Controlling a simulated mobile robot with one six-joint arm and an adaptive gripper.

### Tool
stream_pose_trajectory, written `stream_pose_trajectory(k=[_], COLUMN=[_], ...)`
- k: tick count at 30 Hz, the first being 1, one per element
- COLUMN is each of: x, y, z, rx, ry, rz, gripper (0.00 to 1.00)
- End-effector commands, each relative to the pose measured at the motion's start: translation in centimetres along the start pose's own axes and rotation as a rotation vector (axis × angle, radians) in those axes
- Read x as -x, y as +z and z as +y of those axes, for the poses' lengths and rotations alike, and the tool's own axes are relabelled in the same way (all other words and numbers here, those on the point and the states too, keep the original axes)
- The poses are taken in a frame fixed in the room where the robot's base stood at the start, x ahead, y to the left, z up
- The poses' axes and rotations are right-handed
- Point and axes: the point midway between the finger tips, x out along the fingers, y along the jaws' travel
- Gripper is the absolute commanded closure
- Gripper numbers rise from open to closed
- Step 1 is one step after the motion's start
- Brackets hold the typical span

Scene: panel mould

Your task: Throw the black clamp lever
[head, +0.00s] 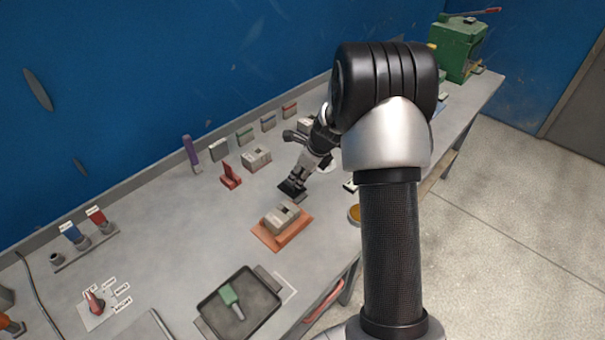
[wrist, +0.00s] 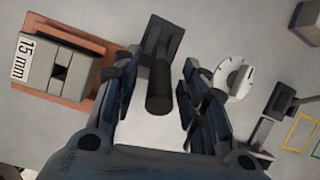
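The black clamp lever shows in the wrist view as a dark rounded handle (wrist: 158,88) rising from a dark flat base (wrist: 172,42). My gripper (wrist: 158,85) is open, with one finger on each side of the handle. Gaps show between the handle and both fingers, so it is not gripped. In the head view my gripper (head: 298,178) points down at the dark base (head: 290,190) on the bench; the handle there is mostly hidden by the gripper.
A grey mould block marked 15 mm (wrist: 50,68) on an orange plate (wrist: 98,47) stands close left. A white dial (wrist: 233,79) is close right. On the bench (head: 180,235) are also a red clamp (head: 230,177), a dark tray (head: 262,312) and a green machine (head: 455,50).

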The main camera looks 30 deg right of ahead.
Motion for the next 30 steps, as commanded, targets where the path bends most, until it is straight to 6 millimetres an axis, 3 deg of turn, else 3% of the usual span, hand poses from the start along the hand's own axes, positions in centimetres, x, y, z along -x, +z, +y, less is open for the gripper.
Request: stream_pose_trajectory(k=[3,21,30], x=[0.03,0.05,0.05], y=[0.01,-0.02,-0.02], z=[0.0,0.01,0.02], rx=[0.0,0.0,0.0], ry=[0.0,0.001,0.001], rz=[0.0,0.0,0.0], gripper=[0.6,1.0,1.0])
